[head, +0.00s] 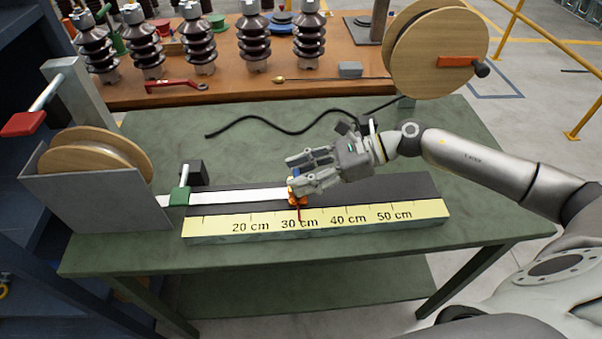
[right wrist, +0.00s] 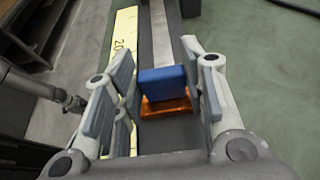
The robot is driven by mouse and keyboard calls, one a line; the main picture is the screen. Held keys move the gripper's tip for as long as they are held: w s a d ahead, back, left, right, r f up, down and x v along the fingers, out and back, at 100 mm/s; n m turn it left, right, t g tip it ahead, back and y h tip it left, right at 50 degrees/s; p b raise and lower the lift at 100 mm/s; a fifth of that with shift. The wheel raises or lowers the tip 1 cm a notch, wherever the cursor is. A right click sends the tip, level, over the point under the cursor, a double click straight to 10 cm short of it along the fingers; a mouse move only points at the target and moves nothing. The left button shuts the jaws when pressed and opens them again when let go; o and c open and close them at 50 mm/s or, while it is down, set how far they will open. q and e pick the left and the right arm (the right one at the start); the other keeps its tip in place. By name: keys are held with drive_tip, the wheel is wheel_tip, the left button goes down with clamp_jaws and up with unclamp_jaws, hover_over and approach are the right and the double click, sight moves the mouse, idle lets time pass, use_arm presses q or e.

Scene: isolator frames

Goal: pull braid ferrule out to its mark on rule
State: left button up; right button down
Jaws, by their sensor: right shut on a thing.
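The flat silver braid (head: 252,196) runs right from a wooden reel (head: 90,160) in a grey housing. At its end is the orange ferrule (head: 298,198), with a blue block on it. In the right wrist view the orange ferrule (right wrist: 166,106) and blue block (right wrist: 162,81) lie between the fingers. My right gripper (head: 300,174) is shut on the ferrule; the fingers partly hide it. The yellow rule (head: 270,227) lies in front, marked 20 to 50 cm. A thin dark red line crosses it by 30 cm, just below the ferrule. My left gripper is out of view.
A green clamp block (head: 180,197) with an upright handle stands by the braid near the housing. A black cable (head: 270,122) lies on the green table (head: 420,130) behind. A large wooden reel (head: 432,50) stands at the back right. The orange bench behind holds several ribbed insulators.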

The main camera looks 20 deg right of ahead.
drive_tip(key=c, duration=0.9)
unclamp_jaws()
drive_tip(key=shift+v, duration=6.05)
